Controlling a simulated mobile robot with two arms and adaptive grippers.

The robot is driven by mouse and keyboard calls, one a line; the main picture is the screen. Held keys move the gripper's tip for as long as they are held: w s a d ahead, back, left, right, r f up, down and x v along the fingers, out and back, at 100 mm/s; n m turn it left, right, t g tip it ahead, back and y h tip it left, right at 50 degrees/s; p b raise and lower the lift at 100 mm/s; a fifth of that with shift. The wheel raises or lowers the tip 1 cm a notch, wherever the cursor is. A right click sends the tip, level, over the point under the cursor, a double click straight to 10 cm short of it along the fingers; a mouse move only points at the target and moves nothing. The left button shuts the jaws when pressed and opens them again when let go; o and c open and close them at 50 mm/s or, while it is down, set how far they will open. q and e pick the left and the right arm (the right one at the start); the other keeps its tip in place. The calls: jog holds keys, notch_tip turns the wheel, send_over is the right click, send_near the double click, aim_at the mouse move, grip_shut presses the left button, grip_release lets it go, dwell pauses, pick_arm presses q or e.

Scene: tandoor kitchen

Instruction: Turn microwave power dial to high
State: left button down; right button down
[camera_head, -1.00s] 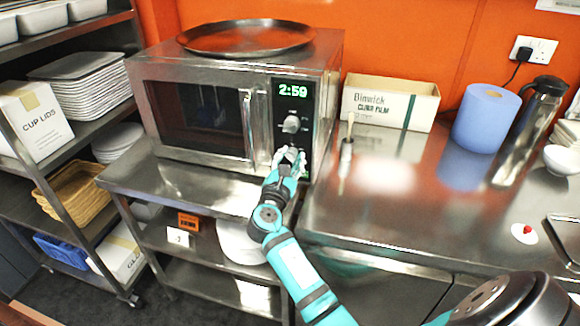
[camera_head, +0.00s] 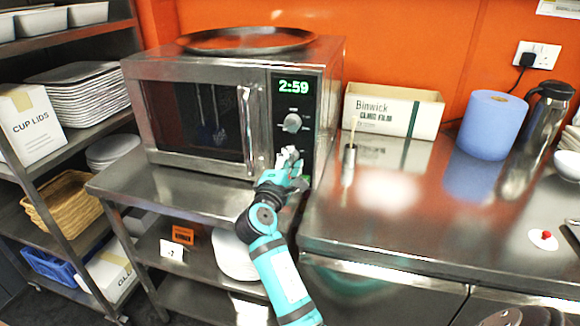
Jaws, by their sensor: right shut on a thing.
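The microwave (camera_head: 195,112) stands on a steel shelf unit against the orange wall, its door closed and its green display reading 2:59. Its control panel has an upper round dial (camera_head: 292,123) in plain view. My right gripper (camera_head: 289,156) is at the lower part of the panel, below that dial, with its fingers shut. It covers the lower part of the panel, where it grips something that its fingers hide; a lower dial cannot be made out clearly. My left gripper is not in view.
A round dark tray (camera_head: 246,40) lies on top of the microwave. On the steel counter (camera_head: 390,215) to the right stand a cling film box (camera_head: 392,108), a blue paper roll (camera_head: 487,125) and a flask (camera_head: 540,118). A rack with plates (camera_head: 82,95) stands at left.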

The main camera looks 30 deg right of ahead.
jog(key=shift+f+m, duration=0.15)
jog(key=shift+m, duration=0.15)
jog(key=c, duration=1)
grip_release()
